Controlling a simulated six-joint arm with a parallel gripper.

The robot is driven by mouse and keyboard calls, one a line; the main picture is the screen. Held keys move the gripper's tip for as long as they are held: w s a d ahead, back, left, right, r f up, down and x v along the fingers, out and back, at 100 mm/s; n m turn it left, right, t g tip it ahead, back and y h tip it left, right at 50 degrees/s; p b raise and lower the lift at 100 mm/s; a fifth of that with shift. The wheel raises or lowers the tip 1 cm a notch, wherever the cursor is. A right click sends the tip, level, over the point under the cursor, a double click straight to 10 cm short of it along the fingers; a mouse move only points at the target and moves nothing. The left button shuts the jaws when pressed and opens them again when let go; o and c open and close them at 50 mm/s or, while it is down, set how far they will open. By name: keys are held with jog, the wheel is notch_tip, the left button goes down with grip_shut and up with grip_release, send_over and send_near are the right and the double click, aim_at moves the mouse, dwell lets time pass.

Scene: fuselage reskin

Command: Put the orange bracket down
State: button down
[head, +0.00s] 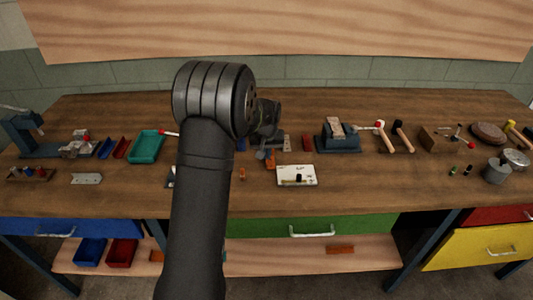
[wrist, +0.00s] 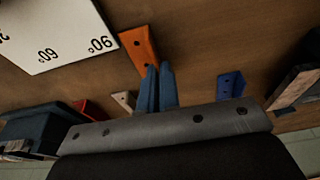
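The orange bracket (wrist: 138,46) is at the tips of my gripper (wrist: 158,66) in the wrist view. The two blue fingers are close together, with the bracket's near end at their tips, so my gripper looks shut on it. Whether the bracket touches the wood below cannot be told. In the head view the orange bracket (head: 270,163) shows just below my gripper (head: 264,154), over the middle of the workbench (head: 330,203). My dark arm hides part of the bench.
A white marked plate (wrist: 52,30) lies close beside the bracket; it also shows in the head view (head: 297,181). A blue bracket (wrist: 231,86) and a red piece (wrist: 90,108) are near. A vise (head: 338,140) stands to the right. Bare wood lies in front.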

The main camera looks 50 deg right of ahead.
jog(key=shift+f, duration=0.15)
jog(key=c, duration=1.7)
grip_release()
jog(key=v, duration=1.1)
jog(key=shift+o, duration=0.7)
jog(key=shift+s+a+r, duration=0.1)
jog(key=shift+s+r, duration=0.05)
jog(key=shift+r, duration=0.5)
